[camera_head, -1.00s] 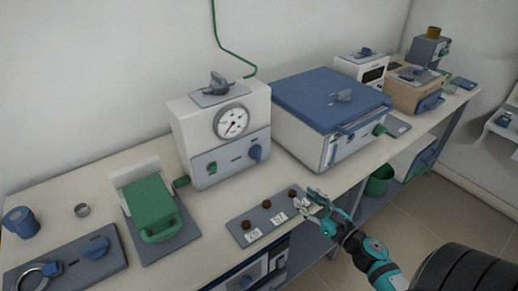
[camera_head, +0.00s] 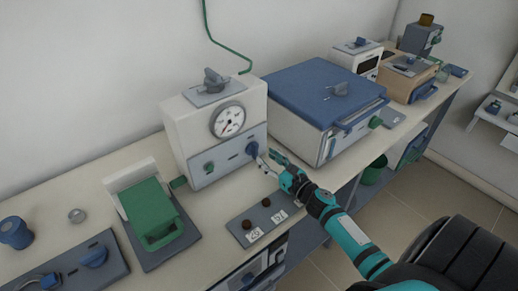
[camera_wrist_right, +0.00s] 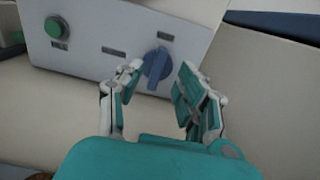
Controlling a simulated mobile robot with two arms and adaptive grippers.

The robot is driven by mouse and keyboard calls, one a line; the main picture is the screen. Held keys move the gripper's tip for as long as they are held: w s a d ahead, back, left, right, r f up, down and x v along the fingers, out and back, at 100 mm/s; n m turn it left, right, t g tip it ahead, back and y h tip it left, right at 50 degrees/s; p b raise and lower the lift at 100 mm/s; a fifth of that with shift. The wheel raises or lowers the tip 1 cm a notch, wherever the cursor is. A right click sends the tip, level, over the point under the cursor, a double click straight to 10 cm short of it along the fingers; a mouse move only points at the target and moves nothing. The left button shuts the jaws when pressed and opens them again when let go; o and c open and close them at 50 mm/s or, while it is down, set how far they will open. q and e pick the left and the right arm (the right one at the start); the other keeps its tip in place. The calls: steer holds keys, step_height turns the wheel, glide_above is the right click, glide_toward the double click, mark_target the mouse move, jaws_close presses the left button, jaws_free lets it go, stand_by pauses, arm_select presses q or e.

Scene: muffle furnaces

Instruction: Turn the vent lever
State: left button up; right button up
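A blue knob (camera_head: 252,149) sits on the grey front panel of the white gauge box (camera_head: 185,127). It also shows in the right wrist view (camera_wrist_right: 156,66), its grip about upright. My right gripper (camera_head: 267,160) is just in front of this knob. In the right wrist view my right gripper (camera_wrist_right: 160,80) is open, with one finger to each side of the knob; I cannot tell whether they touch it. No label tells which is the vent lever.
A green button (camera_wrist_right: 57,27) is left of the knob. The blue-lidded furnace stands close on the right. A low panel with dark knobs (camera_head: 259,222) lies at the bench's front edge. A green-lidded unit (camera_head: 150,205) is at the left.

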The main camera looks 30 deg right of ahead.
mark_target(257, 149)
steer(key=w, duration=0.4)
steer(key=shift+a, duration=0.15)
steer(key=shift+w, duration=0.45)
arm_select(q)
steer(key=shift+w+r, duration=0.25)
steer(key=shift+w, duration=0.35)
arm_select(e)
jaws_close()
